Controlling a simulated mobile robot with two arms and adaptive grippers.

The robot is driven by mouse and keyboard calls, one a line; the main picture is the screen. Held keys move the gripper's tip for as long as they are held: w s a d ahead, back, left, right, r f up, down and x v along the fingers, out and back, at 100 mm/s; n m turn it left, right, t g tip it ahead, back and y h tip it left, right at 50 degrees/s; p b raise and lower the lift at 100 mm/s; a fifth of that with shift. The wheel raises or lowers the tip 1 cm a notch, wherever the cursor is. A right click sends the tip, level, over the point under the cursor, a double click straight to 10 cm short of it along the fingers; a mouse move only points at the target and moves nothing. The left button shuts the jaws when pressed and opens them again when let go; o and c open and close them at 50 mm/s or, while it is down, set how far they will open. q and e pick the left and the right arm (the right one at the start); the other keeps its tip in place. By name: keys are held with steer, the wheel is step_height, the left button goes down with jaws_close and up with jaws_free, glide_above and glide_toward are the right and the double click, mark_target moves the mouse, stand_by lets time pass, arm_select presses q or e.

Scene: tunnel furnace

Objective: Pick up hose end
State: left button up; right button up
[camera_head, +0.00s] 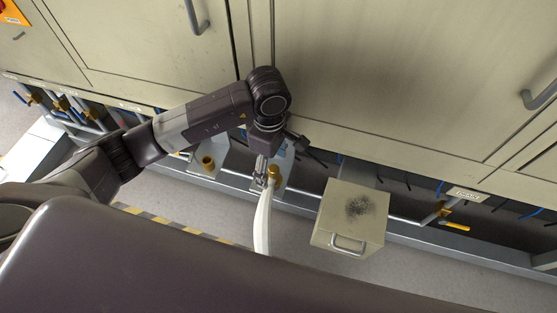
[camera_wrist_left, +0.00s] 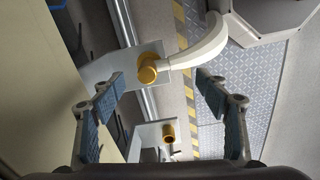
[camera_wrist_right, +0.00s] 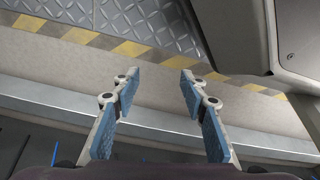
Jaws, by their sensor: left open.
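The white hose (camera_head: 262,222) hangs with its upper end at a brass fitting (camera_head: 274,172) on a grey plate below the cabinet doors. In the left wrist view the curved white hose (camera_wrist_left: 200,50) meets the round brass fitting (camera_wrist_left: 148,70). My left gripper (camera_head: 262,178) is over this end. Its fingers (camera_wrist_left: 160,90) are apart, and the fitting and hose end show in the gap between them. I cannot tell whether they touch. My right gripper (camera_wrist_right: 159,78) is open and empty above the floor, away from the hose.
A second brass fitting (camera_head: 208,163) stands to the left with no hose. A beige box (camera_head: 340,222) with a handle and dark smudge juts out at right. Yellow-handled valves (camera_head: 454,226) and pipes line the cabinet base. A yellow-black strip (camera_wrist_right: 130,48) marks the floor.

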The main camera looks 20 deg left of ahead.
mark_target(271, 178)
arm_select(q)
steer(key=shift+w+a+f, duration=0.1)
steer(key=shift+w+f, duration=0.1)
steer(key=shift+f, duration=0.4)
steer(key=shift+w+a+f, duration=0.1)
steer(key=shift+w+f, duration=0.05)
steer(key=shift+f, duration=0.4)
steer(key=shift+s+f, duration=0.15)
steer(key=shift+f, duration=0.2)
steer(key=f, duration=0.3)
steer(key=shift+a+f+b, duration=0.2)
steer(key=shift+f+b, duration=0.15)
steer(key=shift+f, duration=0.5)
steer(key=c, duration=1.4)
arm_select(e)
steer(key=shift+w+a+r, duration=0.1)
steer(key=shift+w+r, duration=0.9)
steer(key=shift+w, duration=0.1)
